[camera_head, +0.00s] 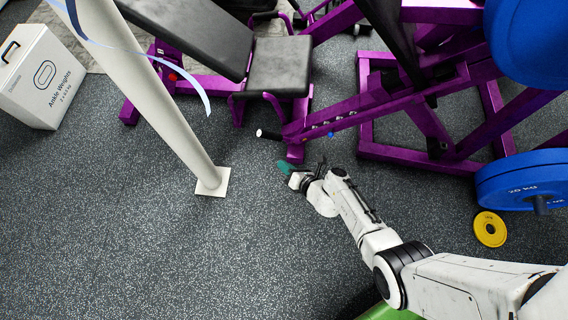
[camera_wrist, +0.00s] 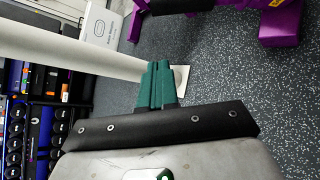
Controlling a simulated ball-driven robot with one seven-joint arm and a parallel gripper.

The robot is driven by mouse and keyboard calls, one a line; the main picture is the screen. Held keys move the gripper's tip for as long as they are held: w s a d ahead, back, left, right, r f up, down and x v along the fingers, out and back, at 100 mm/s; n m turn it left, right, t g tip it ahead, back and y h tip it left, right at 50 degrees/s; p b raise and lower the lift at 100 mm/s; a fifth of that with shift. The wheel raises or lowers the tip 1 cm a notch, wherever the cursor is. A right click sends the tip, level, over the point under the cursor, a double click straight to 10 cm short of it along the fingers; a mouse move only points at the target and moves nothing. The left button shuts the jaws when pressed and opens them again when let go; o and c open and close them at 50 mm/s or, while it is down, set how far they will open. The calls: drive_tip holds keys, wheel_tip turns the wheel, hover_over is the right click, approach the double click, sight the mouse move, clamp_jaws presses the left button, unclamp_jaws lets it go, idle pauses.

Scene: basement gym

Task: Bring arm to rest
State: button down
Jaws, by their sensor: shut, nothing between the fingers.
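My gripper (camera_head: 286,168) is at the end of my white arm, which reaches in from the lower right in the head view. Its green fingers are shut and hold nothing. In the wrist view my gripper (camera_wrist: 160,68) shows with both green fingers together, in front of the white pole and its base plate. In the head view it is low over the speckled floor, just below the front foot of a purple bench frame. I cannot tell the exact gap between them.
A white pole (camera_head: 150,85) stands left of my gripper on a square plate. A purple bench (camera_head: 280,68) and a purple machine frame (camera_head: 430,125) fill the top. Blue plates (camera_head: 515,180) and a yellow disc (camera_head: 490,229) are at right. A white Ankle Weights box (camera_head: 42,75) is at left. The lower-left floor is clear.

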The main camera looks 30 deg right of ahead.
idle(0.3)
drive_tip(key=s+a+r+n+g+y, duration=0.25)
drive_tip(key=s+r+n, duration=0.2)
drive_tip(key=n, duration=0.85)
drive_tip(key=s+a+r+n+g+y, duration=0.2)
drive_tip(key=s+r+n+g+y, duration=0.25)
drive_tip(key=n, duration=0.75)
drive_tip(key=s+d+r+n+g+h, duration=0.5)
drive_tip(key=s+d+r+n+h, duration=0.5)
drive_tip(key=s+d+r+n, duration=0.5)
wheel_tip(320, 180, up, 14)
drive_tip(key=a+n+p, duration=0.2)
drive_tip(key=p, duration=1.3)
drive_tip(key=shift+s+a, duration=0.3)
drive_tip(key=shift+a, duration=0.05)
